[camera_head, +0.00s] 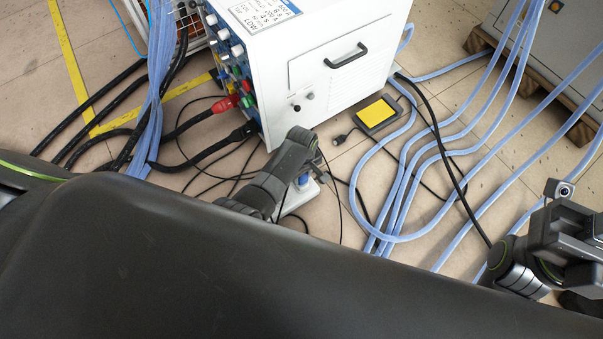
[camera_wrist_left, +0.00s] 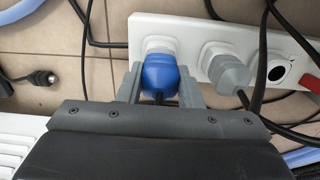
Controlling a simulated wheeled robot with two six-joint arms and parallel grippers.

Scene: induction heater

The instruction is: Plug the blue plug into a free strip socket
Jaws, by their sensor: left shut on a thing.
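The blue plug (camera_wrist_left: 160,76) is between the two fingers of my left gripper (camera_wrist_left: 162,84), which is shut on it. It is at the leftmost socket of the white power strip (camera_wrist_left: 143,22) in the left wrist view, lined up with that socket's raised rim; I cannot tell whether it is fully seated. A grey plug (camera_wrist_left: 232,72) sits in the neighbouring socket. A round socket (camera_wrist_left: 278,72) further right is empty. In the head view my left gripper (camera_head: 307,168) is over the strip (camera_head: 298,197), partly hiding it. My right gripper (camera_head: 577,243) is at the right edge, its fingers unclear.
A white heater cabinet (camera_head: 335,75) stands just beyond the left gripper. Light blue hoses (camera_head: 400,190) and thin black cables cover the floor around the strip. A yellow-topped pad (camera_head: 377,112) and a loose black connector (camera_head: 340,139) lie nearby.

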